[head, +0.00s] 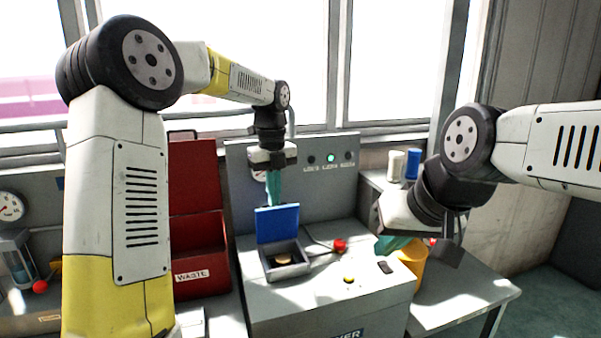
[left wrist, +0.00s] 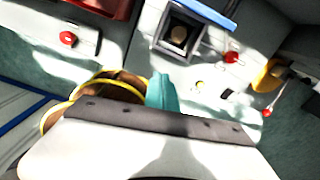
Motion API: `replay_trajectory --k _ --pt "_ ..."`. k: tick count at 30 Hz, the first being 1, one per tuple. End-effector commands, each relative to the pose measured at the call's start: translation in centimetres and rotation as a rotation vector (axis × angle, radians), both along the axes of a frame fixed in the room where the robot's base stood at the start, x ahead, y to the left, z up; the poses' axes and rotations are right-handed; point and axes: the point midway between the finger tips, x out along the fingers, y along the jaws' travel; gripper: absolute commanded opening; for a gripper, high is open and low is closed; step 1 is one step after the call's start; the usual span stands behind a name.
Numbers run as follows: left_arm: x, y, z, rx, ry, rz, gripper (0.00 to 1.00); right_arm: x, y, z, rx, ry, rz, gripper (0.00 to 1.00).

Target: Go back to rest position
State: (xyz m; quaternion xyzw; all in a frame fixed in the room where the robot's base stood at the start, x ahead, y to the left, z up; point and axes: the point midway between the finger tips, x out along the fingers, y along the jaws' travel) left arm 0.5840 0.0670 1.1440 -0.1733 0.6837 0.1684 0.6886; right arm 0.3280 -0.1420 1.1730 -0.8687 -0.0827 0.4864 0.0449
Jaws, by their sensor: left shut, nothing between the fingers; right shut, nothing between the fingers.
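My left gripper (head: 273,190) hangs with its teal fingers pointing down, close behind or above the raised blue lid (head: 277,223) of a small grey box on the console. The fingers are shut with nothing between them. They also show in the left wrist view (left wrist: 162,92). My right gripper (head: 392,244) is at the right of the console, its teal fingers shut and empty, beside a yellow container (head: 411,262). The arm hides part of it.
The open grey box (head: 287,271) holds a round brownish piece (head: 283,259). A red button (head: 340,246) and a yellow button (head: 348,280) are on the console (head: 320,300). A red waste bin (head: 197,240) stands left.

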Motion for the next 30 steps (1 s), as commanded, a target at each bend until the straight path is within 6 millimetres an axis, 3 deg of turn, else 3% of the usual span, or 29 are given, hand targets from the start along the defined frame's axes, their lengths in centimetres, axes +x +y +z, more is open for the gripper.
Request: replay_trajectory --k 8,14,21,27,30 --pt "-3.1 1.2 2.3 -0.015 -0.063 0.301 0.0 0.0 0.0 0.0 0.0 0.0 0.0 0.0" --pt "-7.0 2.7 4.2 -0.065 -0.128 0.668 0.0 0.0 0.0 0.0 0.0 0.0 0.0 0.0" --pt "-15.0 5.4 5.8 -0.271 -0.191 1.408 0.0 0.0 0.0 0.0 0.0 0.0 0.0 0.0" --pt "-21.3 7.0 4.9 -0.535 -0.12 2.021 0.0 0.0 0.0 0.0 0.0 0.0 0.0 0.0" --pt "-23.5 7.4 4.0 -0.65 -0.048 2.249 0.0 0.0 0.0 0.0 0.0 0.0 0.0 0.0"
